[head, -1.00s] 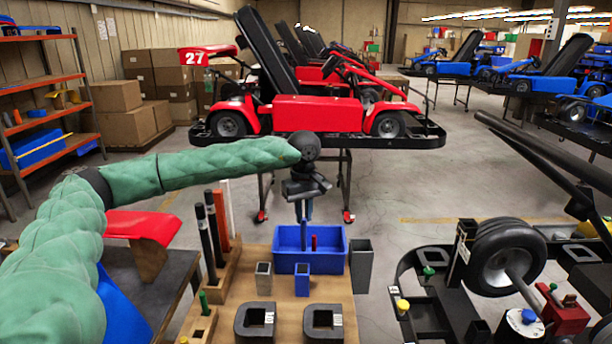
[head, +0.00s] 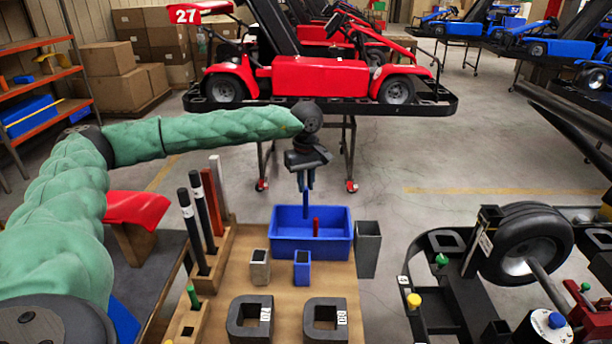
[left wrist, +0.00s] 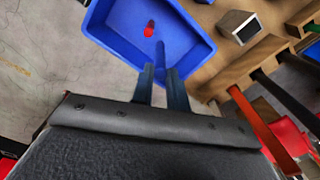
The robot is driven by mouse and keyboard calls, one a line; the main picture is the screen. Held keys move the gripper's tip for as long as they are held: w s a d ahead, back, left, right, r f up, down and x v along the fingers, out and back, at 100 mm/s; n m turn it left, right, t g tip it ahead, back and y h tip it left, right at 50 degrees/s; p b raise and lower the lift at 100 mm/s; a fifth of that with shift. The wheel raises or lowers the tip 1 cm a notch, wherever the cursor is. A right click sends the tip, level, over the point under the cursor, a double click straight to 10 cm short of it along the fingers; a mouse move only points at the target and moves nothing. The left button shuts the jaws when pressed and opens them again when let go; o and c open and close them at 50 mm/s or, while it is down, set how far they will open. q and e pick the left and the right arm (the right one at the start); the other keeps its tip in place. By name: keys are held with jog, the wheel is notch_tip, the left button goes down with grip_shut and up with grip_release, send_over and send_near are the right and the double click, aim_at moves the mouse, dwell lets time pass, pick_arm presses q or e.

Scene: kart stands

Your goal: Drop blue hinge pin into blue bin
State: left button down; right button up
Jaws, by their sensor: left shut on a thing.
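My left gripper (head: 305,188) points down above the blue bin (head: 283,250), shut on the blue hinge pin (head: 306,205). The pin hangs upright below the fingers, over the back part of the bin. In the left wrist view, the pin (left wrist: 161,52) shows between the fingertips (left wrist: 163,72), against the bin's blue floor (left wrist: 125,35). My right gripper is not in view.
Beside the bin are a grey open container (head: 368,250), a small grey cup (head: 259,268) and a small blue cup (head: 302,268). A wooden rack (head: 222,250) with tall rods stands left. A red kart (head: 320,82) on a stand is behind.

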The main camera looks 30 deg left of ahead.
pick_arm(q)
jog(key=shift+s+d+f, duration=0.1)
jog(key=shift+s+f, duration=0.05)
jog(key=shift+f, duration=0.5)
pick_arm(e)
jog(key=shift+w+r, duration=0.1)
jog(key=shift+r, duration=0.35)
pick_arm(q)
jog(key=c, duration=1.3)
grip_release()
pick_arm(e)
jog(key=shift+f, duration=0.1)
pick_arm(q)
jog(key=shift+r, duration=0.15)
jog(key=shift+r+b, duration=0.3)
jog(key=shift+b, duration=0.1)
notch_tip(320, 180, up, 6)
jog(key=shift+f+b, duration=0.1)
jog(key=shift+b, duration=0.9)
jog(key=shift+r, duration=0.55)
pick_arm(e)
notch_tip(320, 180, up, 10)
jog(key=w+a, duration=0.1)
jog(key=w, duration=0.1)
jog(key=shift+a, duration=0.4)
